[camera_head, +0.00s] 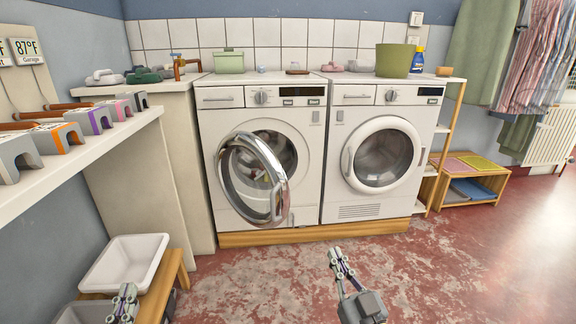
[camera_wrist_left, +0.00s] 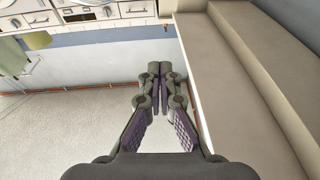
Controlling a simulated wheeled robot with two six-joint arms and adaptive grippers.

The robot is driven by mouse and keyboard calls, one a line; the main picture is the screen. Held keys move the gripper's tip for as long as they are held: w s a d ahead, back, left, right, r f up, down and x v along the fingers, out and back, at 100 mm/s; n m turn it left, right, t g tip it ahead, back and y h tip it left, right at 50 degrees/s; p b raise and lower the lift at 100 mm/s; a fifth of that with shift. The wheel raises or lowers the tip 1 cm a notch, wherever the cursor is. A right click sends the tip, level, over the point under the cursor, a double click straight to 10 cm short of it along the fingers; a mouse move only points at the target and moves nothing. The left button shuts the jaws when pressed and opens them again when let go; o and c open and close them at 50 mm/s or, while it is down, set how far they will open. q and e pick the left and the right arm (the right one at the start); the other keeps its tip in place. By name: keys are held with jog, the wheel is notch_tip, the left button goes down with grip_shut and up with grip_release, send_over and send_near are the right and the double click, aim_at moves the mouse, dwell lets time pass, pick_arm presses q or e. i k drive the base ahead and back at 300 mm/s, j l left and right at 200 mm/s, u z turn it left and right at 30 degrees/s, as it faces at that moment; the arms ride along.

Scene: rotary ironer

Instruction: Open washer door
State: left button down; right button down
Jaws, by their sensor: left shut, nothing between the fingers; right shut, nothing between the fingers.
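The left washer (camera_head: 220,119) stands against the tiled wall. Its round door with a chrome rim (camera_head: 281,200) is swung out from the opening, and clothes show behind its glass. The right machine (camera_head: 333,119) has a white-rimmed round door (camera_head: 351,172) that looks closed. My left gripper (camera_head: 127,292) is low at the left, by the white basin and well away from the washer door. It also shows in the left wrist view (camera_wrist_left: 160,75), shut and empty. My right gripper (camera_head: 336,254) is shut and empty over the floor in front of the machines.
A white basin (camera_head: 125,262) sits on a wooden stand (camera_head: 172,282) at the lower left. A shelf (camera_head: 70,160) with several grey blocks juts in at the left. A wooden rack (camera_head: 487,188) stands right of the machines. The floor (camera_head: 260,275) before the machines is clear.

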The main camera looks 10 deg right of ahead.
aim_at(280, 196)
jog(key=i+l+u, duration=0.3)
jog(key=i+l, duration=0.6)
